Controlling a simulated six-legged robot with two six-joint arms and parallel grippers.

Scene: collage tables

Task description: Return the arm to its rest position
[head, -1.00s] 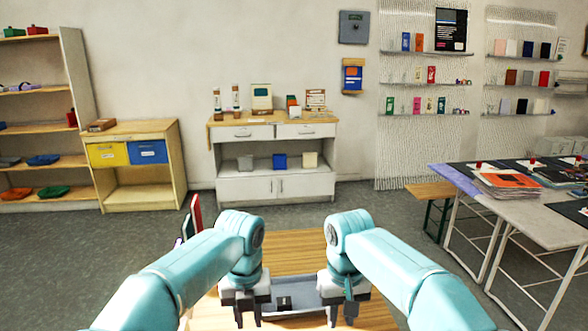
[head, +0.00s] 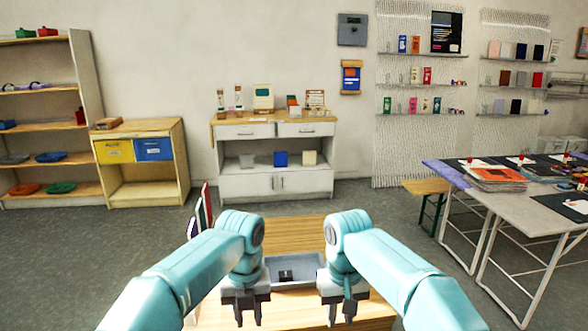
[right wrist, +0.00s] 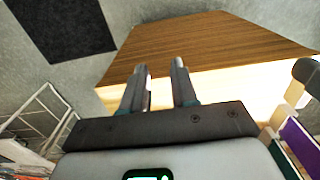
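My left gripper (head: 247,312) and my right gripper (head: 341,312) hang side by side in the head view, over the near part of a wooden tabletop. Both point down with their fingers apart and nothing between them. In the right wrist view, the right gripper (right wrist: 159,92) shows its two fingers spread and empty, with the wooden top beyond them. Both teal arms are bent in a similar way, one at each side.
A grey tray (head: 308,262) with a small dark piece (head: 286,275) lies on the wooden tabletop (head: 295,232) between and beyond the grippers. Upright coloured boards (head: 205,212) stand at its left. A white table (head: 500,212) stands at the right; a cabinet (head: 275,183) is behind.

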